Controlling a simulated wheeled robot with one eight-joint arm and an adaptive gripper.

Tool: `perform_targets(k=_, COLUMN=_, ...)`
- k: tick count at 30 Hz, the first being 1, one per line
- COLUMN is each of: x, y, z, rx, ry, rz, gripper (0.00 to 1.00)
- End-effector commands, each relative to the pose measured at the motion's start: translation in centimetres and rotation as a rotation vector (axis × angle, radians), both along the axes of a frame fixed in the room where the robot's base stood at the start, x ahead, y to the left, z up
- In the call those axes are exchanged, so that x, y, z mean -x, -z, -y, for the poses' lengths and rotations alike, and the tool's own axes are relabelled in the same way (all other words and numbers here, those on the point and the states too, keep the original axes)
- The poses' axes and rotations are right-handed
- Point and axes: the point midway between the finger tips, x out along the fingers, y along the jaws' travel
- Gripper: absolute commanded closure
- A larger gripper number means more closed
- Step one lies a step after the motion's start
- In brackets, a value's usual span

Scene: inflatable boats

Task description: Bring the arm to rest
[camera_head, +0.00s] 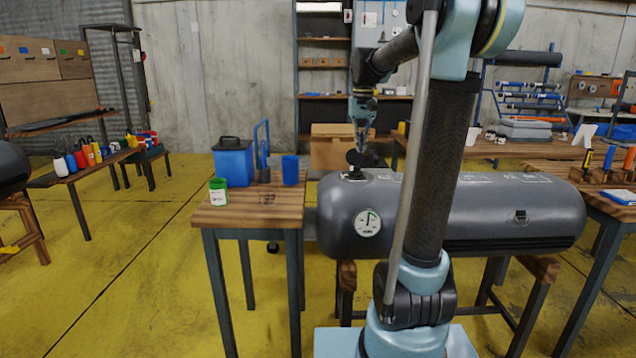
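My arm rises from its base in the right middle of the head view, folds over at the top, and its far end hangs down. My gripper (361,148) points downward above the left end of a grey inflatable tube (475,212). A small dark piece shows at its fingertips, close over a fitting (352,176) on top of the tube. I cannot tell whether the fingers touch or hold that piece, or how far apart they are. A round gauge (367,222) sits on the tube's front. My upright arm link hides part of the tube.
Left of the tube, a small wooden table (249,213) bears a blue box (233,161), a green-and-white can (218,191) and a blue cup (290,170). A cardboard box (335,147) stands behind my gripper. Workbenches line the right. Yellow floor at left is mostly free.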

Motion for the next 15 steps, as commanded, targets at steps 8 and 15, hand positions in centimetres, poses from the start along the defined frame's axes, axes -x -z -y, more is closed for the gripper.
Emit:
perform_targets(k=8, x=7.4, y=2.5, z=1.5, rx=-0.002, ry=-0.002, rz=0.037, gripper=1.0)
perform_targets(k=15, x=14.1, y=6.0, z=2.7, rx=-0.003, ry=-0.006, rz=0.073, gripper=1.0)
